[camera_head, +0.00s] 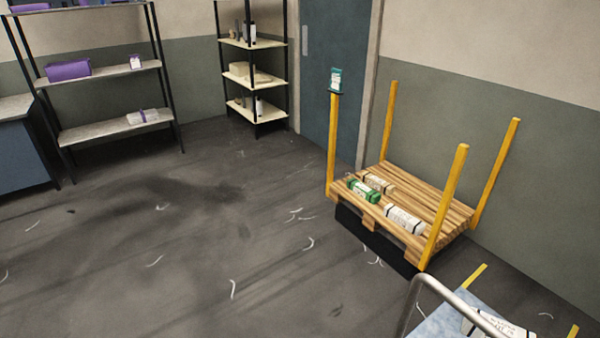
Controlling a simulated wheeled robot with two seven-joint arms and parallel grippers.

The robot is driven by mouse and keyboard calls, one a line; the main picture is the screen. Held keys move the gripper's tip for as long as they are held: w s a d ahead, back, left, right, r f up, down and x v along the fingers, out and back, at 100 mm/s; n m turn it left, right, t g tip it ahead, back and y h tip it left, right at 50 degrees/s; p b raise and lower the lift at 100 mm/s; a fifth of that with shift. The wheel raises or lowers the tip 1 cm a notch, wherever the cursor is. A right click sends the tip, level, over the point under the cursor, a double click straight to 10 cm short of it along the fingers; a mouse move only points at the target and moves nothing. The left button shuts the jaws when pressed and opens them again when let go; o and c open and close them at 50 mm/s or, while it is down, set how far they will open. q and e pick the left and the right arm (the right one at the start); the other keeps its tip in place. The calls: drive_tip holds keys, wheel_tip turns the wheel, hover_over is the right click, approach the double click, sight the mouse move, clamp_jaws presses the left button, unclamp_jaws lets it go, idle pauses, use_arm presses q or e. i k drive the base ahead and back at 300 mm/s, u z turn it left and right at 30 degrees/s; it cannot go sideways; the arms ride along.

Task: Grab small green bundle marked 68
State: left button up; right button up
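A small green bundle (364,189) with a white label lies at the front left of a wooden pallet (441,206) with yellow corner posts. The mark on its label is too small to read. A white bundle (404,220) with dark bands lies to its right on the pallet. Another whitish bundle (379,182) lies just behind the green one. Neither of my grippers shows in the head view.
Shelves (110,128) with purple and white packages stand at the back left, and a corner rack (262,83) beside the blue door (335,70). A metal rail (414,293) is at the lower right. Open floor with scattered scraps lies left of the pallet.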

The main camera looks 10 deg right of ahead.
sight(373, 196)
drive_tip(key=u, duration=0.15)
drive_tip(key=i, duration=1.45)
drive_tip(key=z, duration=0.25)
drive_tip(key=i, duration=2.25)
drive_tip(key=z, duration=1.15)
drive_tip(key=i, duration=1.15)
drive_tip(key=z, duration=0.3)
